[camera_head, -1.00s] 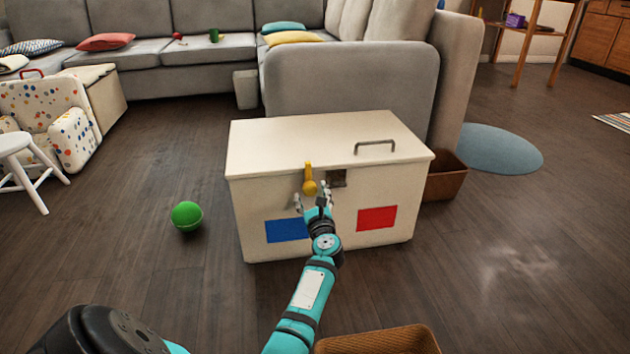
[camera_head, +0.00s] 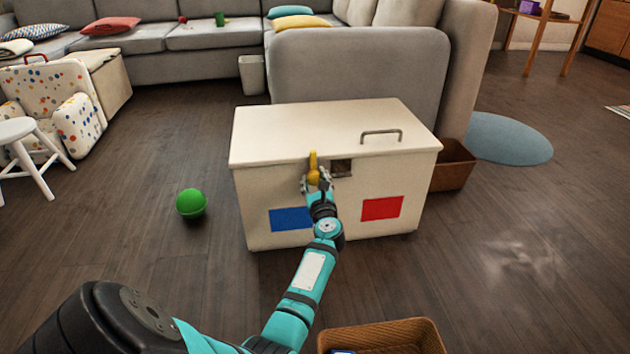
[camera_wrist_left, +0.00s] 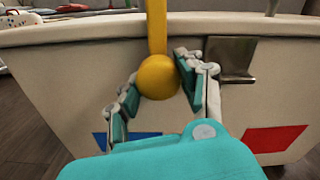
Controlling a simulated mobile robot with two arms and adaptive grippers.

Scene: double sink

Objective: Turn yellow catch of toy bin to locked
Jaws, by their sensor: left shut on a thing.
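The white toy bin (camera_head: 280,133) stands on the floor with its lid down. Its yellow catch (camera_head: 313,162) is on the front face, its arm pointing up from a round knob. A metal plate (camera_head: 341,167) is just right of the catch; it also shows in the left wrist view (camera_wrist_left: 232,58). My left gripper (camera_head: 317,182) is at the bin's front, shut on the catch's knob. In the left wrist view the yellow knob (camera_wrist_left: 158,77) sits between the two fingers (camera_wrist_left: 157,88). My right gripper is not in view.
A blue square (camera_head: 290,219) and a red square (camera_head: 382,208) mark the bin's front. A green ball (camera_head: 191,203) lies on the floor to the left. A brown basket (camera_head: 452,168) stands right of the bin, and a wicker basket (camera_head: 385,337) is at the bottom edge.

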